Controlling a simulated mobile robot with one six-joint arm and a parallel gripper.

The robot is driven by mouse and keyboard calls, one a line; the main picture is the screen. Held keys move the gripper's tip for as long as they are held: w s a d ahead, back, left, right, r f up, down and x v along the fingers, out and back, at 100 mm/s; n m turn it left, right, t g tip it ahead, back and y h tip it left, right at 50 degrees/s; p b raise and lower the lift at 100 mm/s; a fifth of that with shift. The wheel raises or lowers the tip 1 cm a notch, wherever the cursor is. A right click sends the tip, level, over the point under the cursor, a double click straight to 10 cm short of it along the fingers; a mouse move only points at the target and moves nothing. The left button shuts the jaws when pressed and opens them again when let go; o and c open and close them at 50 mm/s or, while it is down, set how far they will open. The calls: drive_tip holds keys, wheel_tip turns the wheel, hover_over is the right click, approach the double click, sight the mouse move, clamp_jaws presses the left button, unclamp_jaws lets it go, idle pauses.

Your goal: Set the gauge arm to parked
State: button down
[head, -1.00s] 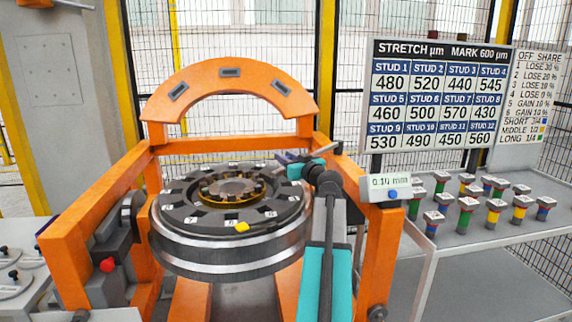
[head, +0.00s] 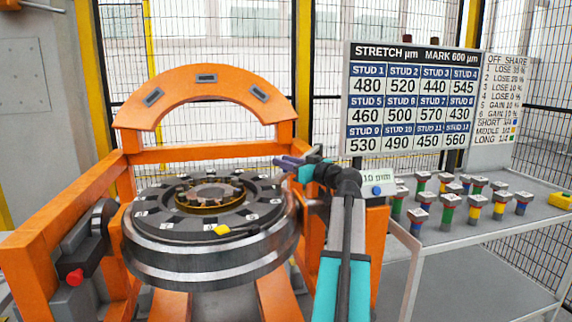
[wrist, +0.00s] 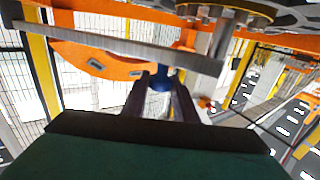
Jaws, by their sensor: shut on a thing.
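My gripper (head: 290,162) is at the right rear rim of the wheelset, beside the right post of the orange gantry. In the wrist view its two dark fingers (wrist: 162,84) are shut on a blue knob (wrist: 160,81). A long grey bar (wrist: 100,42) crosses just beyond the knob and looks like the gauge arm; whether the knob joins it is hard to tell. In the head view my wrist and fingers hide the knob and bar. The gauge readout (head: 376,180) with a blue button is partly covered by my arm, showing "10 mm".
The wheelset (head: 205,250) lies flat under the orange arch (head: 205,90), with a yellow marker (head: 222,230) on its face. A side table (head: 470,235) at right holds several coloured studs. A stretch board (head: 412,100) stands behind it.

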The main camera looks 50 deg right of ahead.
drive_tip(key=shift+r, duration=0.15)
drive_tip(key=c, duration=1.4)
unclamp_jaws()
drive_tip(key=shift+r, duration=0.1)
drive_tip(key=shift+d+r, duration=0.1)
drive_tip(key=shift+r, duration=1.6)
drive_tip(key=s+a+r, duration=0.1)
drive_tip(key=s+a, duration=1)
drive_tip(key=shift+s+a+r, duration=0.15)
drive_tip(key=shift+a, duration=0.1)
drive_tip(key=shift+c, duration=0.6)
